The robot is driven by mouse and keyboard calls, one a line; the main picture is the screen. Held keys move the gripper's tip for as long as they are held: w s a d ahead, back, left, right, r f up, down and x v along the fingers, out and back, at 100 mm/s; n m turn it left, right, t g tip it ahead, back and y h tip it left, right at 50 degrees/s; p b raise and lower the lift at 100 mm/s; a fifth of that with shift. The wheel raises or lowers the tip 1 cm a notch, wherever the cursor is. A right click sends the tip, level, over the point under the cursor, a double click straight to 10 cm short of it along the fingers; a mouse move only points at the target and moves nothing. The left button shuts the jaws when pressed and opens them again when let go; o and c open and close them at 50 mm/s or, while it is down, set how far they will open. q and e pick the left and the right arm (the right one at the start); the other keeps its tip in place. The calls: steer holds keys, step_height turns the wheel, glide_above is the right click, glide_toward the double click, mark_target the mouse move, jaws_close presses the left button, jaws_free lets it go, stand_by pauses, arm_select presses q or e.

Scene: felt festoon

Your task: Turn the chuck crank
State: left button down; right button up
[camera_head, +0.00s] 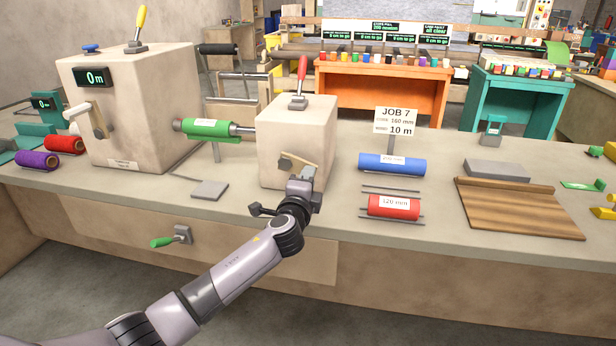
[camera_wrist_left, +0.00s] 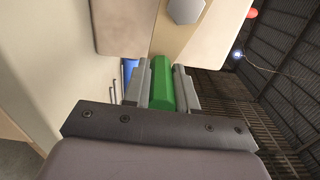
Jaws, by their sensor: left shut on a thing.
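The chuck crank (camera_head: 297,161) is a beige arm on the front of the right-hand beige box (camera_head: 292,125). In the left wrist view the crank arm (camera_wrist_left: 150,28) crosses the top, with a grey hexagonal hub (camera_wrist_left: 186,10). My left gripper (camera_head: 307,175) is at the crank's outer, right-hand end. In the left wrist view its two grey jaws (camera_wrist_left: 160,92) are shut on the crank's green handle (camera_wrist_left: 161,72), one jaw on each side. In the head view the gripper hides the handle. A green roll (camera_head: 206,129) sits on the shaft left of the box. My right gripper does not show.
A larger beige box (camera_head: 150,90) with another crank (camera_head: 88,115) stands left. A blue roll (camera_head: 391,164), a red roll (camera_head: 394,206) and a brown slatted mat (camera_head: 520,208) lie right of my gripper. A red-handled lever (camera_head: 300,82) stands on the right-hand box.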

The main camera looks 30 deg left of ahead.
arm_select(q)
steer(key=shift+f+m, duration=0.3)
steer(key=shift+m, duration=0.1)
steer(key=shift+a+f, duration=0.1)
steer(key=c, duration=0.9)
jaws_free()
steer(key=shift+s, duration=0.1)
steer(key=shift+s, duration=0.2)
steer(key=v, duration=0.6)
steer(key=shift+s, duration=0.35)
